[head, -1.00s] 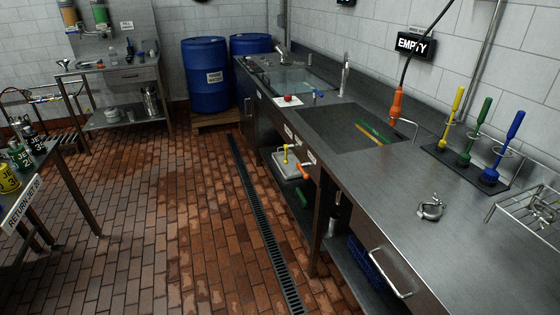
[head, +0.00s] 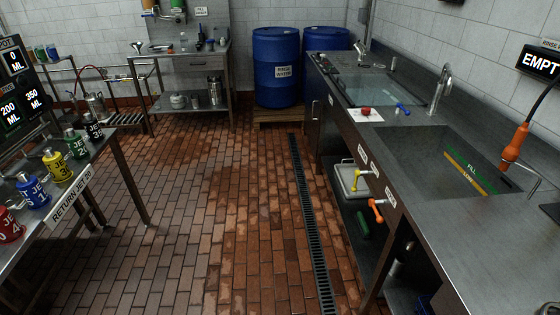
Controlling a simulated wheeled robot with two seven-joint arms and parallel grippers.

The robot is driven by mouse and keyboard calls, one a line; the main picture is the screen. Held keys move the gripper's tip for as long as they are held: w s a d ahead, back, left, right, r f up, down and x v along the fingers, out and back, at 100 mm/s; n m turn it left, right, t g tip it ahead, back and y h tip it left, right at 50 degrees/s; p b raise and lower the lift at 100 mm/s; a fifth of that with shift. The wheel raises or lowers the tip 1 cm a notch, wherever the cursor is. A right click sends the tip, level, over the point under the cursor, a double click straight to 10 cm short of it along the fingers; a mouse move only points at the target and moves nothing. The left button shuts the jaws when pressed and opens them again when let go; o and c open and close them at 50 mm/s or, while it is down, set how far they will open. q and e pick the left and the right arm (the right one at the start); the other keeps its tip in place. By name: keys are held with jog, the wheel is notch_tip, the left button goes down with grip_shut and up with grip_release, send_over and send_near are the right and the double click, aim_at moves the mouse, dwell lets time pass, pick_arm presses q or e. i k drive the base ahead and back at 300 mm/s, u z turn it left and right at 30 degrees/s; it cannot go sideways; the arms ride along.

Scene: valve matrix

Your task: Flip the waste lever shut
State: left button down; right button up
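A yellow lever (head: 359,177) and an orange lever (head: 376,210) stick out from under the front edge of the steel sink counter (head: 420,227). Small white labels (head: 375,173) on the counter front are too small to read, so I cannot tell which lever is the waste one. Neither of my grippers is in view.
Two blue drums (head: 276,66) stand on a pallet at the back. A table of coloured jet bottles (head: 57,164) is at the left. A drain grate (head: 307,225) runs along the floor beside the counter. The brick floor (head: 200,220) between is clear.

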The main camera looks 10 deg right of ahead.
aim_at(357, 173)
jog(key=z, duration=0.05)
jog(key=i, duration=1.45)
jog(key=z, duration=1.4)
jog(key=i, duration=0.5)
jog(key=z, duration=0.45)
